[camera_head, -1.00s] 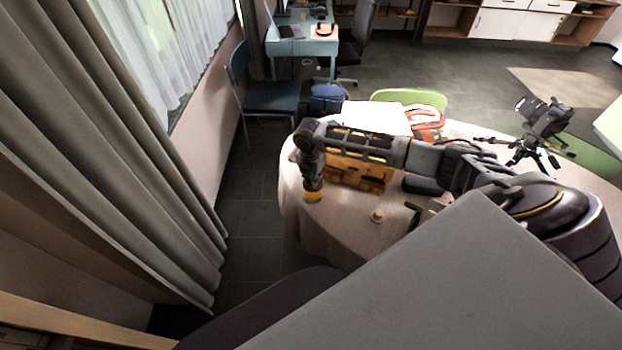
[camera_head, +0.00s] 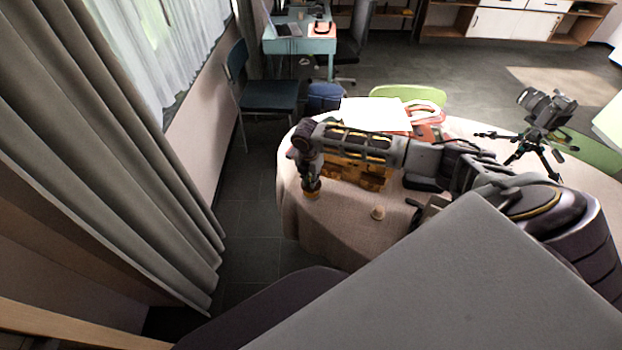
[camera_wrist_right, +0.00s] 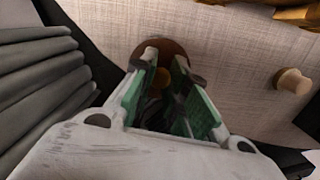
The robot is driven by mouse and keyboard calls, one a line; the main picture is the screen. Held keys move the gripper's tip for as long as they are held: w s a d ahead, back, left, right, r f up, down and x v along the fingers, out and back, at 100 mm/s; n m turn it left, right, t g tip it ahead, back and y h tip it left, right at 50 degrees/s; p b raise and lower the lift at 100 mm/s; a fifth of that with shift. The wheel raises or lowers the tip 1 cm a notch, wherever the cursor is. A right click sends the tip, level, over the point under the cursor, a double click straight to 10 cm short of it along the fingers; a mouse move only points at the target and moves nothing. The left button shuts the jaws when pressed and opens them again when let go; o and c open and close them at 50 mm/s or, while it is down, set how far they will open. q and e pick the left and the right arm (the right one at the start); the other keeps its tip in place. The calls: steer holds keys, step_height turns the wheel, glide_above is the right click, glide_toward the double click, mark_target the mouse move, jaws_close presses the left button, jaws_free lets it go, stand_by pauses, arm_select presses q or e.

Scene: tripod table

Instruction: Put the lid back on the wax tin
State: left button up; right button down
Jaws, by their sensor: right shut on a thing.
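My right gripper (camera_head: 311,186) points down at the left part of the table (camera_head: 335,232). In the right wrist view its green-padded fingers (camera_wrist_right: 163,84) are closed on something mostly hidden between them. A brown round piece with an amber centre, seemingly the wax tin (camera_wrist_right: 178,48), lies at the fingertips. In the head view only a small amber edge of it (camera_head: 311,195) shows under the gripper. I cannot tell the lid apart from the tin there. A small pale round knob-like piece (camera_head: 378,213) stands apart on the cloth; it also shows in the right wrist view (camera_wrist_right: 293,82). My left gripper is not in view.
A wooden box (camera_head: 358,174) with yellow parts sits beneath my right forearm. A camera on a tripod (camera_head: 545,112) stands at the right of the table. A white sheet (camera_head: 372,113) and a red item (camera_head: 426,118) lie at the back. The front-left cloth is mostly clear.

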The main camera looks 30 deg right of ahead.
steer(key=shift+f+b, duration=0.7)
steer(key=shift+f, duration=1.2)
steer(key=shift+p, duration=0.8)
stand_by(1.0)
steer(key=shift+f+p, duration=0.15)
steer(key=shift+p, duration=0.65)
stand_by(2.1)
stand_by(0.3)
steer(key=c, duration=0.9)
jaws_free()
steer(key=shift+o, duration=0.2)
